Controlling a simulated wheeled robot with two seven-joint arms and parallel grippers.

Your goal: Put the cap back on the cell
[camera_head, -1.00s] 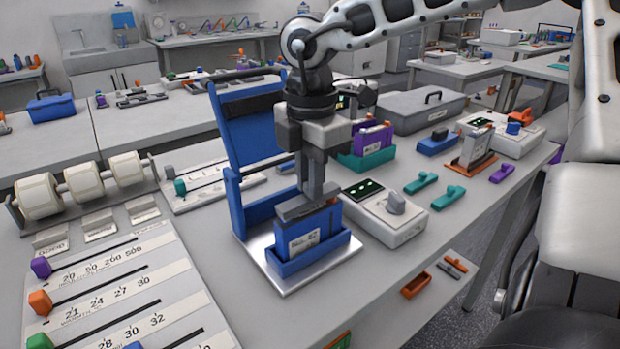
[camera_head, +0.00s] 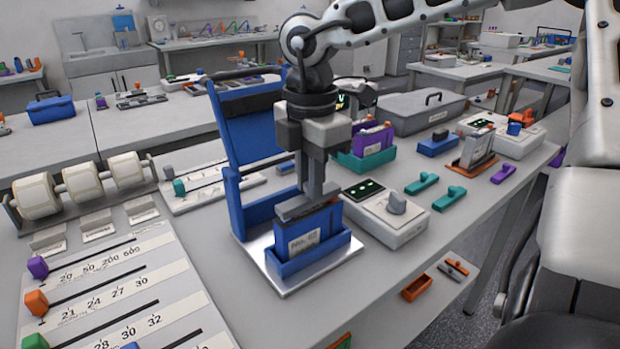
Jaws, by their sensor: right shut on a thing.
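A blue cell with a white label (camera_head: 303,243) stands upright in a blue open-topped holder (camera_head: 312,262) on a silver plate. My right gripper (camera_head: 311,197) points straight down over the cell. It is shut on a flat grey cap (camera_head: 307,208), which lies at the cell's top edge. The fingers hide part of the cap, and I cannot tell whether it is fully seated. My left gripper is out of view.
A blue frame with a raised panel (camera_head: 245,130) stands just behind the holder. A white box with a grey knob (camera_head: 385,215) is close on the right. A slider board (camera_head: 110,290) lies to the left. Bare bench shows in front of the plate.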

